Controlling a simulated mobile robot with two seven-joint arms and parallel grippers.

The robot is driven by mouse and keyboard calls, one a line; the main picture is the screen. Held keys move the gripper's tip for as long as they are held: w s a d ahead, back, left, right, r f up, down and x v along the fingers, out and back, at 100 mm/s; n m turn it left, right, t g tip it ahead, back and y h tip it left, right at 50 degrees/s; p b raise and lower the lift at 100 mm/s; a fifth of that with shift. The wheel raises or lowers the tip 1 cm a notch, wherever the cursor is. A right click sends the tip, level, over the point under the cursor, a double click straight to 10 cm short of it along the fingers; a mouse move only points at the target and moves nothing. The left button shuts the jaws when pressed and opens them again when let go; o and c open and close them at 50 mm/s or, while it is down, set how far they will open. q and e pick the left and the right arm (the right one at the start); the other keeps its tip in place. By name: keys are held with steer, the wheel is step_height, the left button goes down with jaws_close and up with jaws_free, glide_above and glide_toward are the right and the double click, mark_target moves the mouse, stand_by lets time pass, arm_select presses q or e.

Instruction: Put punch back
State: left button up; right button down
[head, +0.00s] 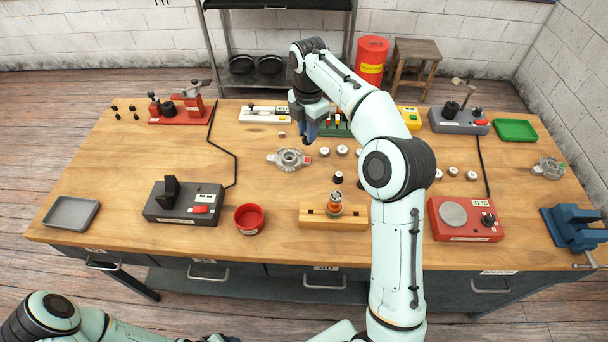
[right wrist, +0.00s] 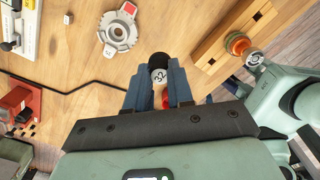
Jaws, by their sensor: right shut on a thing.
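My right gripper (head: 307,139) is above the table's back middle and points down. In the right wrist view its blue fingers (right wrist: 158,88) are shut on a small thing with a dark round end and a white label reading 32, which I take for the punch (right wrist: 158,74). The fingers hide part of it. A green rack (head: 345,130) stands just behind and right of the gripper, partly hidden by my arm. My left gripper is not in view.
A grey alternator housing (head: 289,159) lies just in front of my right gripper. A wooden block (head: 352,222) with a copper part (head: 334,203) stands at the front, near a red bowl (head: 249,219). Several small round pieces lie right of the gripper. The table's left middle is mostly clear.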

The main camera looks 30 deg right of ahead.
step_height(320, 180, down, 18)
steer(key=shift+s+d+r+b, duration=0.1)
steer(key=shift+r+b, duration=0.15)
steer(key=shift+b, duration=0.65)
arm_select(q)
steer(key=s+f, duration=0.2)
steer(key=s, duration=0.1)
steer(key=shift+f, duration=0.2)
arm_select(e)
steer(key=shift+f, duration=0.1)
steer(key=c, duration=1.4)
jaws_free()
steer(key=shift+f, duration=0.1)
steer(key=o, duration=0.4)
